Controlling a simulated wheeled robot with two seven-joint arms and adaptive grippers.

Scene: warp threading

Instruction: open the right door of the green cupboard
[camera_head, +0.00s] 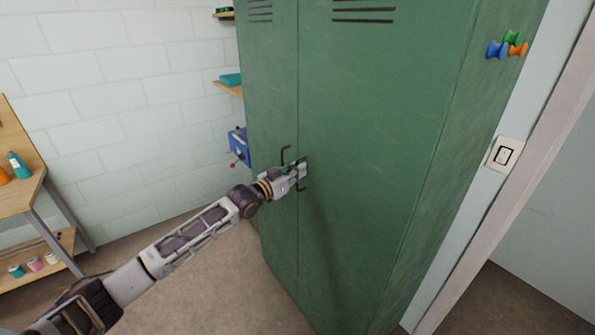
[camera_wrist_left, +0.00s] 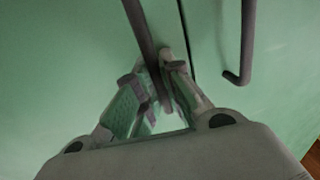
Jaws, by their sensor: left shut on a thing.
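The tall green cupboard (camera_head: 375,130) fills the middle of the head view. Its right door (camera_head: 345,220) meets the left door (camera_head: 272,90) at a thin vertical seam, and both look closed. My left gripper (camera_head: 301,170) is at the right door's dark bar handle (camera_head: 301,188). In the left wrist view, my left gripper's fingers (camera_wrist_left: 160,88) are closed around that handle (camera_wrist_left: 140,30), hiding part of it. The left door's handle (camera_head: 285,155) stands free beside the gripper; it also shows in the left wrist view (camera_wrist_left: 247,40). My right gripper is out of view.
A blue box with a red knob (camera_head: 238,146) is on the wall left of the cupboard. A wooden shelf unit (camera_head: 22,195) stands far left. The floor (camera_head: 215,290) before the cupboard is clear.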

